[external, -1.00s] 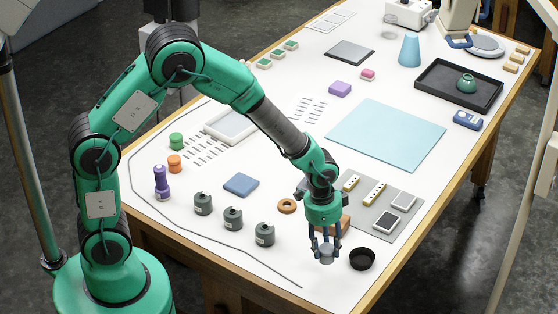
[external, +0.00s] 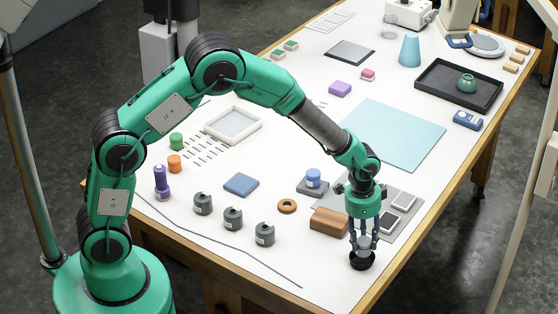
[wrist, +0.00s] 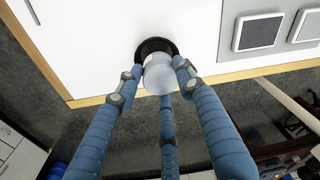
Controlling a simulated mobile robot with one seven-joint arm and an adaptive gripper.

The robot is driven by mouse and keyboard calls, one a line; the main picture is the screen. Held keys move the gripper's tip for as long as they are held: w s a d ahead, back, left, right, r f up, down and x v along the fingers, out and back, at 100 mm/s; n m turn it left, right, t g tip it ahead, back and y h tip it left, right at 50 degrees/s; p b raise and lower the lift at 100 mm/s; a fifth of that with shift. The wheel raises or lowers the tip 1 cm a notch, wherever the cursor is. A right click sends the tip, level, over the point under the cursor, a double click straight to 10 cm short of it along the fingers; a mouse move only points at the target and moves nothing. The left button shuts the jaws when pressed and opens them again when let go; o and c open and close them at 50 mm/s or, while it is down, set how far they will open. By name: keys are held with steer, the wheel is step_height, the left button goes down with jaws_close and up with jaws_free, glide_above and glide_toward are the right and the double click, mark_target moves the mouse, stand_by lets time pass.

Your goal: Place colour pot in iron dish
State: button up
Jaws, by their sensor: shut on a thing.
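My gripper (external: 363,246) points down at the front right of the white table. Its blue fingers are shut on a small pale grey pot (wrist: 160,76), which I take as the colour pot. The round black dish, which I take as the iron dish (external: 362,263), is directly below the pot in the external view. In the wrist view the dark dish rim (wrist: 153,44) shows behind the pot, whose body covers part of the dish. I cannot tell whether the pot touches the dish. The fingers hide part of the pot.
A brown wooden block (external: 327,221) stands just left of my gripper. Several grey weights, one here (external: 264,234), and an orange ring (external: 287,206) are further left. The table's wooden edge (external: 392,268) is close on the right.

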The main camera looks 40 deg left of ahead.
mark_target(363, 241)
steer(key=shift+f, duration=1.75)
steer(key=shift+f, duration=0.15)
steer(key=o, duration=1.2)
steer(key=shift+r, duration=0.2)
steer(key=r, duration=0.8)
steer(key=s+a+r, duration=0.1)
steer(key=r, duration=0.3)
steer(key=shift+f, duration=0.1)
